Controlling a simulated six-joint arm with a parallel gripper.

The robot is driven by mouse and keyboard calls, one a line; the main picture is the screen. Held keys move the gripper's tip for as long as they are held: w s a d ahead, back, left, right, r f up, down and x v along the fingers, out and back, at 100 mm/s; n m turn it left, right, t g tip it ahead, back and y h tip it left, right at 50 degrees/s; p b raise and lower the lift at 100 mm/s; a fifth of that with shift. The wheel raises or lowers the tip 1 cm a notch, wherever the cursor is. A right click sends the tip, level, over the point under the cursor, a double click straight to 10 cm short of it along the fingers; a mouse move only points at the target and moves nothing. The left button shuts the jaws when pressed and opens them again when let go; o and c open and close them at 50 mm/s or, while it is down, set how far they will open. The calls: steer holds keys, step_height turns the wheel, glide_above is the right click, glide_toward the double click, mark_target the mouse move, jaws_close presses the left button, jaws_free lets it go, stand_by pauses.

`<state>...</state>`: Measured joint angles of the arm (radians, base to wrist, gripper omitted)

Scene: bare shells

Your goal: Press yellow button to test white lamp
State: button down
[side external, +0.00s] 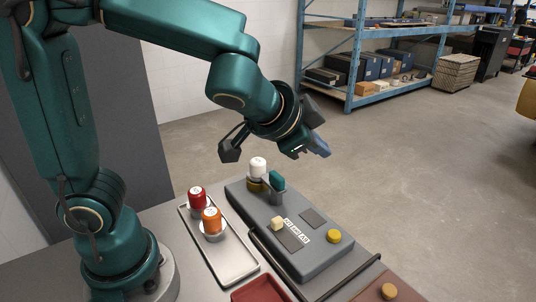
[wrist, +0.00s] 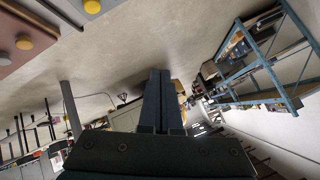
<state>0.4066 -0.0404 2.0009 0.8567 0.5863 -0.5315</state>
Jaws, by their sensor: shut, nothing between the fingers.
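The grey test panel (side external: 258,214) lies on the table. The yellow button (side external: 334,236) is near its front right end and also shows at the top left of the wrist view (wrist: 92,6). The white lamp (side external: 257,169) stands upright in a brass-coloured socket at the panel's far left end, with a teal part (side external: 277,180) beside it. My gripper (side external: 319,147) is raised above and beyond the panel, touching nothing. In the wrist view its fingers (wrist: 157,88) are together and empty, pointing away from the panel.
A metal tray (side external: 237,272) left of the panel holds a red lamp (side external: 197,197) and an orange lamp (side external: 211,220). A dark red tray (side external: 262,291) is at the front. A brown board (side external: 366,294) at right carries a yellow-brown knob (side external: 389,291).

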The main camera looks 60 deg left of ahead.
steer(key=m, duration=0.2)
glide_above(329, 236)
step_height(329, 236, down, 3)
steer(key=shift+f+h, duration=0.4)
steer(key=shift+f, duration=0.05)
steer(key=shift+f, duration=4.4)
steer(key=shift+f, duration=0.15)
steer(key=shift+f, duration=0.25)
steer(key=shift+f, duration=0.5)
steer(key=shift+r, duration=0.95)
